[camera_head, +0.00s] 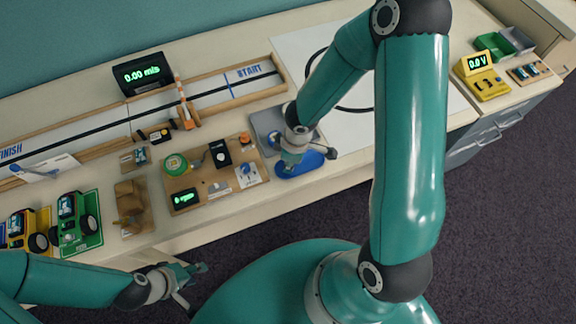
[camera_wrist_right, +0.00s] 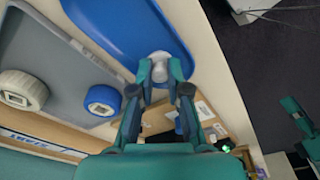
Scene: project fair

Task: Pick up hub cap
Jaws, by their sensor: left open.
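A small pale grey, domed piece, seemingly the hub cap (camera_wrist_right: 160,66), is at the end of the blue tray (camera_wrist_right: 130,28) in the right wrist view. My right gripper (camera_wrist_right: 161,76) has a fingertip on each side of it, very close to its sides; whether they press on it I cannot tell. In the head view my right gripper (camera_head: 288,164) reaches down over the blue tray (camera_head: 311,158) and hides the piece. My left gripper (camera_head: 188,282) is open and empty in front of the table, far from the tray.
A grey tray (camera_wrist_right: 55,50) holds a white wheel (camera_wrist_right: 22,90) and a blue wheel (camera_wrist_right: 103,100). A wooden board (camera_head: 205,189) with several parts lies left of the trays. Toy cars (camera_head: 75,222) stand further left. A white sheet (camera_head: 300,47) lies behind my right arm.

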